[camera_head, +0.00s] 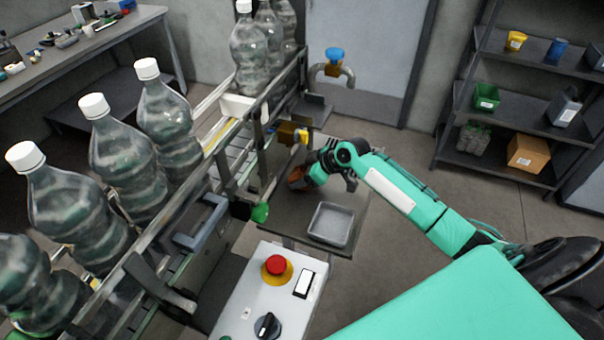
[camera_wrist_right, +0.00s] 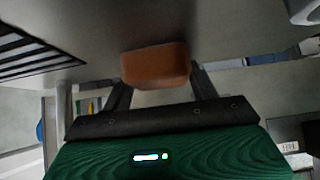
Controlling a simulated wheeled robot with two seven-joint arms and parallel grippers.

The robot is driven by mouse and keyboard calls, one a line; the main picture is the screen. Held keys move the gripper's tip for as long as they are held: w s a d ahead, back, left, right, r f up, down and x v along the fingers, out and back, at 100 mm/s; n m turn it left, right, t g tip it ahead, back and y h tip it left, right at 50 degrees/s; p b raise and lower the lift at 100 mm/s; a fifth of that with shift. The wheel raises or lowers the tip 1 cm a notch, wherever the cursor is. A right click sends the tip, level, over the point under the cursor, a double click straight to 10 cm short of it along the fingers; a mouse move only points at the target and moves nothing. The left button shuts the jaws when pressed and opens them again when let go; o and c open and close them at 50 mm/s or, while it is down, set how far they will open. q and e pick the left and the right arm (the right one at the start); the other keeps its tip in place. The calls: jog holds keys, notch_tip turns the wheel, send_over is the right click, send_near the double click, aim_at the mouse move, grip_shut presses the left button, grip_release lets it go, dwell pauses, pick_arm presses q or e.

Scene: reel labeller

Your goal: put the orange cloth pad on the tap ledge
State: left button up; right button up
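The orange cloth pad (camera_wrist_right: 155,65) sits between the two fingers of my right gripper (camera_wrist_right: 160,82) in the right wrist view, its sides against them. In the head view the pad (camera_head: 298,178) is partly hidden by my right gripper (camera_head: 308,176), over the dark plate beside the conveyor. I cannot tell whether the pad touches the plate. A tap (camera_head: 333,72) with a blue knob stands farther back. A small dark ledge (camera_head: 312,113), which looks like the tap ledge, lies just below it. My left gripper is not in view.
A grey tray (camera_head: 330,224) sits on the dark plate (camera_head: 285,217) near the gripper. Large bottles (camera_head: 123,155) line the conveyor at left. A control box (camera_head: 262,303) with a red button stands in front. A shelf rack (camera_head: 520,109) is at right; the floor between is clear.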

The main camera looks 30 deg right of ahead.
jog(key=o, duration=0.4)
jog(key=shift+c, duration=0.2)
jog(key=shift+r, duration=0.15)
jog(key=shift+s+d+r, duration=0.15)
jog(key=shift+d, duration=0.05)
jog(key=b+v, duration=0.2)
jog(key=v, duration=0.9)
jog(key=shift+s+b, duration=0.2)
jog(key=shift+b, duration=0.2)
jog(key=shift+r, duration=0.15)
jog(key=shift+d, duration=0.1)
